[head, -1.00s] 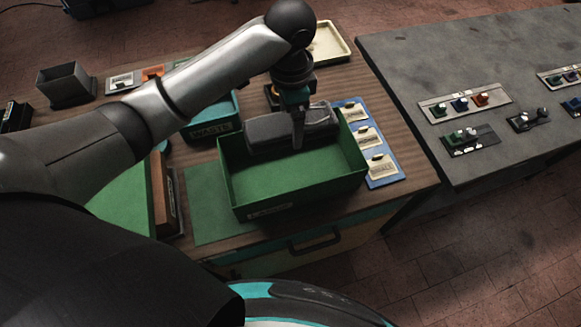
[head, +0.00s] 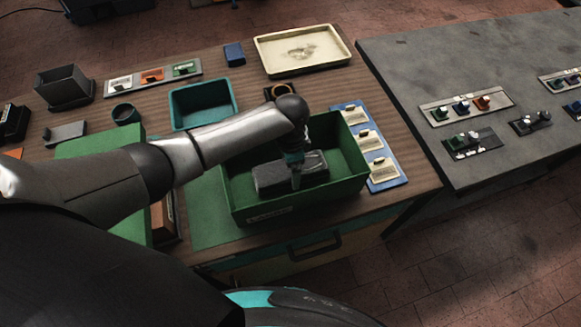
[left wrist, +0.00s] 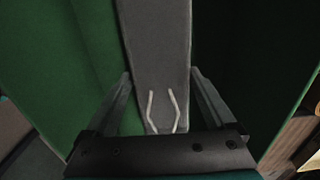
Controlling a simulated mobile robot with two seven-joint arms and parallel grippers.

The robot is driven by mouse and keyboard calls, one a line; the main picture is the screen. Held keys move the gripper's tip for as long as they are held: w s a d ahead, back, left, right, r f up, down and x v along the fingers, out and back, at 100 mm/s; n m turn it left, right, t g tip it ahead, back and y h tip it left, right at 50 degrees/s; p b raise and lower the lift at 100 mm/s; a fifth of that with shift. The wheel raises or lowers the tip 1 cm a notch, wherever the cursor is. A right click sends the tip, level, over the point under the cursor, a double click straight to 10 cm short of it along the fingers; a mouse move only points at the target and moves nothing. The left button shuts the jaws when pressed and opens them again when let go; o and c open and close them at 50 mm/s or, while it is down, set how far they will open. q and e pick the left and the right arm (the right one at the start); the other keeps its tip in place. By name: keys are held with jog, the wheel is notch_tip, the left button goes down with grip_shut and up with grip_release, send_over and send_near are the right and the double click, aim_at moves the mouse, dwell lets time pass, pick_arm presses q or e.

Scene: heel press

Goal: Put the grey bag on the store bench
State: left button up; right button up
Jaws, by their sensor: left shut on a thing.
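The grey bag (head: 271,178) is inside the green crate (head: 347,189), low down near its front wall. My left gripper (head: 296,181) reaches down into the crate and is shut on the bag. In the left wrist view the bag (left wrist: 157,50) runs between the two fingers (left wrist: 160,78), with a pale looped handle near the palm. Whether the bag touches the crate floor cannot be told. My right gripper is not in view.
The crate stands on a wooden bench (head: 225,68). A teal tray (head: 204,122), a cream tray (head: 335,62) and a blue card board (head: 385,183) are around it. A grey bench (head: 400,60) at the right has small parts on plates and much bare surface.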

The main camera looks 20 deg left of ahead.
pick_arm(q)
jog(key=shift+f, duration=0.2)
jog(key=shift+f, duration=0.1)
jog(key=shift+f, duration=0.15)
jog(key=o, duration=1.1)
jog(key=shift+c, duration=0.2)
